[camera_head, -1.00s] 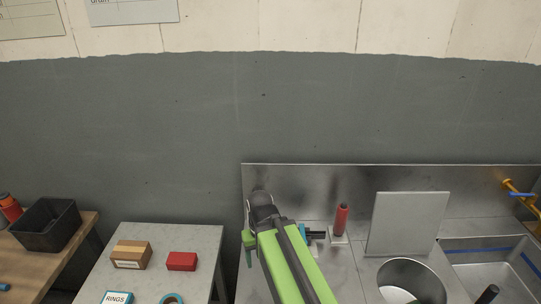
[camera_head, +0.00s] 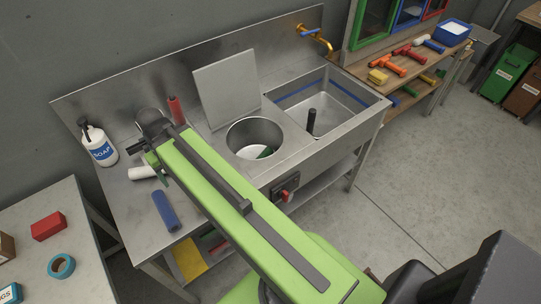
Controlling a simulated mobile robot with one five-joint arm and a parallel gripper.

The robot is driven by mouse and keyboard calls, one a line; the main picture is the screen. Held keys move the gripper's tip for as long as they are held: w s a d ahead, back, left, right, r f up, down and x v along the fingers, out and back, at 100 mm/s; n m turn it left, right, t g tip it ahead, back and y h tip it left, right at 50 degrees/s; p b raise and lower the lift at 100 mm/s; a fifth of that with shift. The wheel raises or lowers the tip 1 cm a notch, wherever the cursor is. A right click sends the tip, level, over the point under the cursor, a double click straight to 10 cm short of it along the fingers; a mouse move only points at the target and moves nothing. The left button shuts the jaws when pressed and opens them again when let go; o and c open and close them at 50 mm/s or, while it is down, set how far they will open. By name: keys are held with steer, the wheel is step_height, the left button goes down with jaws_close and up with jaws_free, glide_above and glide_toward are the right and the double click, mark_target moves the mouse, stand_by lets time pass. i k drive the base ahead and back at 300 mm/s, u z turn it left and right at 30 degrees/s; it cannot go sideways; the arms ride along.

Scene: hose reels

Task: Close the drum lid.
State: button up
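The drum (camera_head: 233,137) is a round metal well set in the steel counter, left of the sink basin. Its lid (camera_head: 226,90) is a flat grey square plate that stands open, nearly upright, behind the opening. Something white and green lies inside the drum. My green arm crosses the view from the lower right to the upper left. My gripper (camera_head: 158,168) is at the arm's far end, over the left part of the counter, left of the lid and apart from it. Its fingers are mostly hidden, so its opening is unclear.
A red upright cylinder (camera_head: 176,110) stands left of the lid. A soap bottle (camera_head: 97,145), a white roll (camera_head: 143,173) and a blue roll (camera_head: 165,211) are at the counter's left. A red switch (camera_head: 286,194) is on the front.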

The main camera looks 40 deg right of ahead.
mark_target(228, 89)
steer(key=z, duration=1.8)
steer(key=k, duration=0.7)
steer(key=u, duration=0.9)
steer(key=i, duration=1)
steer(key=u, duration=0.05)
steer(key=k, duration=0.5)
steer(key=z, duration=0.35)
steer(key=i, duration=0.45)
steer(key=z, duration=0.1)
